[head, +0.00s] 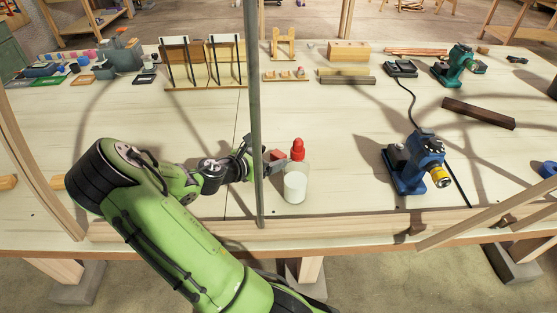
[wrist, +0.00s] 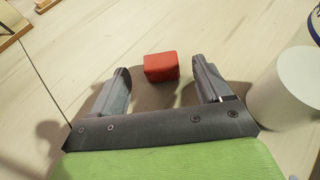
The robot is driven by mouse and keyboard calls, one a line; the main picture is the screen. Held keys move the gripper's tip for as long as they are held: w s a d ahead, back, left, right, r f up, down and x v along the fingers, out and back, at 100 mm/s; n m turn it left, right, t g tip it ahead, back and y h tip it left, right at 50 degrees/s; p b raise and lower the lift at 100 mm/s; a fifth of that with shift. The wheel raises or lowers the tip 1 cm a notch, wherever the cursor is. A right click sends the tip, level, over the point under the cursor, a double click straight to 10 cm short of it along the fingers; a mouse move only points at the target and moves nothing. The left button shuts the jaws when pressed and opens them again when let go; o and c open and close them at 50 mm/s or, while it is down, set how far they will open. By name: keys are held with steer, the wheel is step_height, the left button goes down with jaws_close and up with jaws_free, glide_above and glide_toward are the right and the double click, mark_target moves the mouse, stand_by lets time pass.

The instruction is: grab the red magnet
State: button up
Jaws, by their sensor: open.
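The red magnet, a small red block (wrist: 161,67), lies on the pale table between and slightly beyond my fingertips in the wrist view. In the head view the magnet (head: 277,154) shows partly, just past my gripper (head: 268,164). My gripper (wrist: 160,84) is open, with one finger on each side of the magnet's line and clear space to both. No contact with the magnet shows.
A white bottle with a red cap (head: 295,186) stands close to the right of my gripper; it also shows in the wrist view (wrist: 291,88). A thin upright post (head: 254,110) crosses in front of my arm. A blue tool (head: 408,165) stands farther right.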

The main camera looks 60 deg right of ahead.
mark_target(278, 154)
steer(key=b+x, duration=0.1)
steer(key=x, duration=0.3)
steer(key=shift+s+d+f, duration=0.15)
steer(key=shift+d+f, duration=0.05)
steer(key=shift+d, duration=0.1)
steer(key=shift+c, duration=0.4)
steer(key=shift+r, duration=0.15)
steer(key=c, duration=1.1)
